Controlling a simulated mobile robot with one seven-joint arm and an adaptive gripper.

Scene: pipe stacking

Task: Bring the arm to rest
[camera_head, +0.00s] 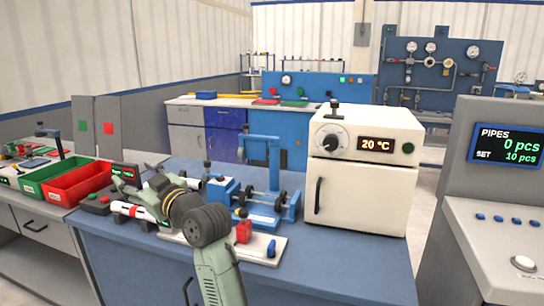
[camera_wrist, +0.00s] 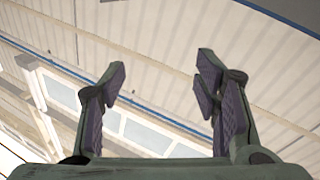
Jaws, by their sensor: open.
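My gripper (camera_wrist: 160,72) is open in the wrist view, its two dark fingers well apart with nothing between them. Behind the fingers that view shows only a pale ribbed surface and window-like panels; no bench or part is in it. In the head view my grey-green arm rises from the bottom edge and bends left above the blue workbench (camera_head: 345,272). The gripper end (camera_head: 150,180) shows small there, and its fingers are hard to make out against the things behind.
A blue bench fixture (camera_head: 262,217) stands right of my arm, beside a cream oven (camera_head: 362,185) reading 20 °C. Left are a red bin (camera_head: 78,187) and a green bin (camera_head: 40,172). A counter panel (camera_head: 505,146) reads 0 pcs. The bench's front right is clear.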

